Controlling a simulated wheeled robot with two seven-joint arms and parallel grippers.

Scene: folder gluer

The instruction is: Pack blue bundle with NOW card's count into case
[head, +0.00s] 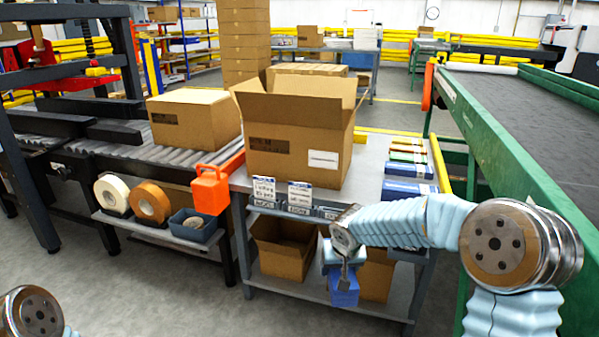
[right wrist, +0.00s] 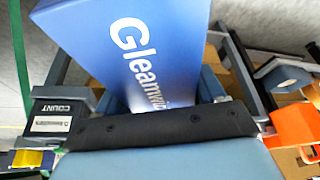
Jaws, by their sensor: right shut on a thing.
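My right gripper (head: 344,275) is shut on a blue bundle (head: 344,293), in front of the work table and below its top. In the right wrist view the held blue bundle (right wrist: 150,45) shows white "Gleam..." lettering. The open case (head: 325,150) stands upright on the table with its flaps up; its inside is hidden. Two cards, a left one (head: 264,190) and a right one (head: 299,195), stand at the table's front edge; their text is too small to read. More blue bundles (head: 408,190) lie at the table's right. My left gripper is out of view.
Bundles of other colours (head: 408,157) lie behind the blue ones. A closed carton (head: 195,120) sits on the roller conveyor at left. An orange holder (head: 210,190) stands beside the table. Brown boxes (head: 280,250) fill the lower shelf. A green-framed belt (head: 530,110) borders the right.

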